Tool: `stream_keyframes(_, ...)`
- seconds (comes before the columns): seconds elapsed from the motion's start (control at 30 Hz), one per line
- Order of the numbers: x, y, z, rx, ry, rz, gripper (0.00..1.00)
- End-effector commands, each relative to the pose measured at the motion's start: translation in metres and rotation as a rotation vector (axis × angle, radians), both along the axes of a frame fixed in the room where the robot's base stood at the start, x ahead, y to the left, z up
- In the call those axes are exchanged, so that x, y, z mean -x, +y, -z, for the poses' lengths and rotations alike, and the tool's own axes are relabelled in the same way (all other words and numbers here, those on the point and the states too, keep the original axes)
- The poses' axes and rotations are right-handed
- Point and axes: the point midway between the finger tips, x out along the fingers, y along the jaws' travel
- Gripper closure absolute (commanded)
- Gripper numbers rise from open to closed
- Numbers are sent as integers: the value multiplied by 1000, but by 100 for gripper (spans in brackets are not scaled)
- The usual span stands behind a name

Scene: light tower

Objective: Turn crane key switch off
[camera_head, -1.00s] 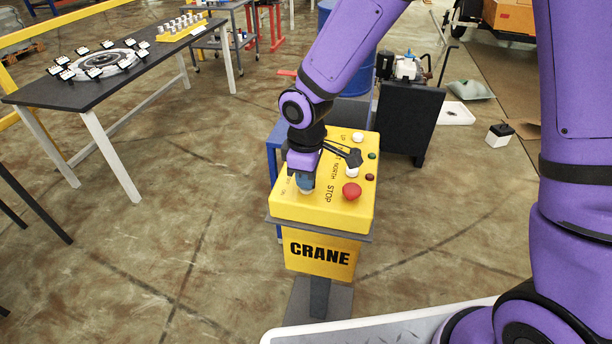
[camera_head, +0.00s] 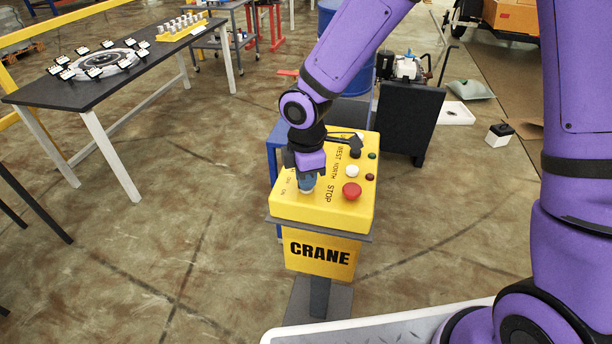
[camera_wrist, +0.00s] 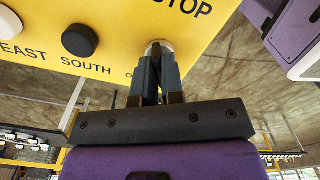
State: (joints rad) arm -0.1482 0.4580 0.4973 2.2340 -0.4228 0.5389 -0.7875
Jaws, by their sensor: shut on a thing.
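The yellow crane control box (camera_head: 322,213) stands on a pedestal with a CRANE sign (camera_head: 319,253). The key switch (camera_wrist: 158,46) is a pale round part on the box, mostly hidden behind my fingers. In the head view, my gripper (camera_head: 306,184) points down at the box's left front, beside the ON lettering. In the wrist view, the two dark fingers of my gripper (camera_wrist: 158,70) are close together on the key switch. The key itself is hidden between them, so its angle cannot be told.
The box also carries a red stop button (camera_head: 352,190), a white button (camera_head: 352,171) and a black button (camera_wrist: 80,41). A dark table (camera_head: 84,92) stands at the left. A dark panel (camera_head: 409,118) stands behind the box at the right. Floor is open at front left.

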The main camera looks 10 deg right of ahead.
Motion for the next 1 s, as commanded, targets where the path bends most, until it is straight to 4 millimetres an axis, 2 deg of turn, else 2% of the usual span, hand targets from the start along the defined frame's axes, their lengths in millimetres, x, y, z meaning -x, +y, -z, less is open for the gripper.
stream_keyframes(0.37,-1,0,0,0,-2,-5,100)
stream_keyframes(0.4,-1,0,0,0,-2,-5,82)
stream_keyframes(0.47,-1,0,0,0,-2,-5,69)
stream_keyframes(0.5,-1,0,0,0,-2,-5,66)
stream_keyframes(0.8,-1,0,-3,0,-2,-4,66)
stream_keyframes(1.0,-1,0,-27,-1,-6,-2,66)
